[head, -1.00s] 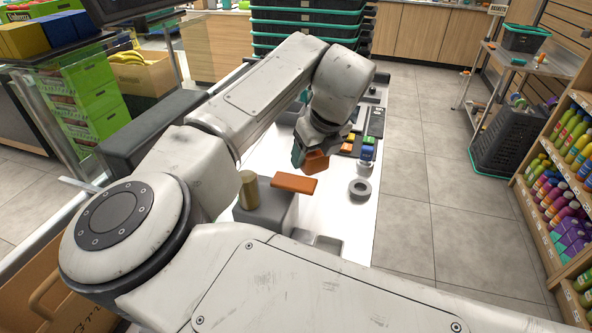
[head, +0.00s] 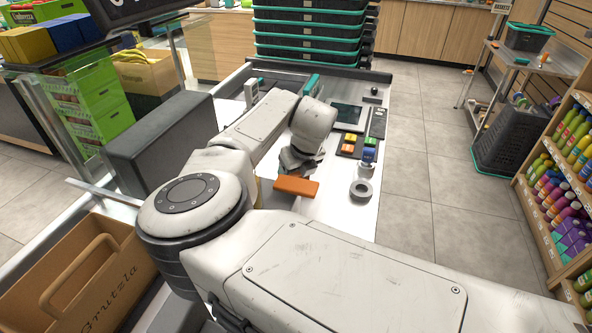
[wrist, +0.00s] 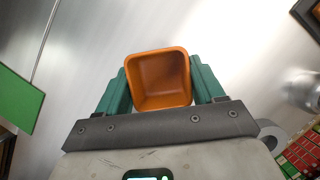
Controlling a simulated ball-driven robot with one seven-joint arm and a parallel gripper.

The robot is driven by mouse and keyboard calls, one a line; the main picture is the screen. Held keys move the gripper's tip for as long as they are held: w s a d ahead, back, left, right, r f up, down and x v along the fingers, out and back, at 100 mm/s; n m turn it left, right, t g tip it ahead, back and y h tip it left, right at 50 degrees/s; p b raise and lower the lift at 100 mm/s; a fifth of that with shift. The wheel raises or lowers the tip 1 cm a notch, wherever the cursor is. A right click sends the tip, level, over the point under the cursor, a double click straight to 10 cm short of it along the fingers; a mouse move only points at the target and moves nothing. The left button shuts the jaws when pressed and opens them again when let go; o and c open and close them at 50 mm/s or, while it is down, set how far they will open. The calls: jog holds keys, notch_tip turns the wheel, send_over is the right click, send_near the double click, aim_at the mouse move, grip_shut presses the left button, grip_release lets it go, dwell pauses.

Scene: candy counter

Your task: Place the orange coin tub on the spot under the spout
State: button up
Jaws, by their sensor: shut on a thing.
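The orange coin tub (wrist: 158,82) is between the two green fingers of my gripper (wrist: 159,72) in the wrist view. The fingers press on its left and right sides, and its open top faces the camera, showing an empty inside. The spot under the spout is not visible.
A grey ring (head: 361,191) lies on the counter right of my gripper. Behind it are coloured blocks (head: 349,143) and a dark-screened tablet (head: 346,117). A large grey box (head: 160,145) stands to the left. A brown crate (head: 75,275) is at front left.

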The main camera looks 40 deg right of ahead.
jog(key=shift+f, duration=0.15)
jog(key=o, duration=1)
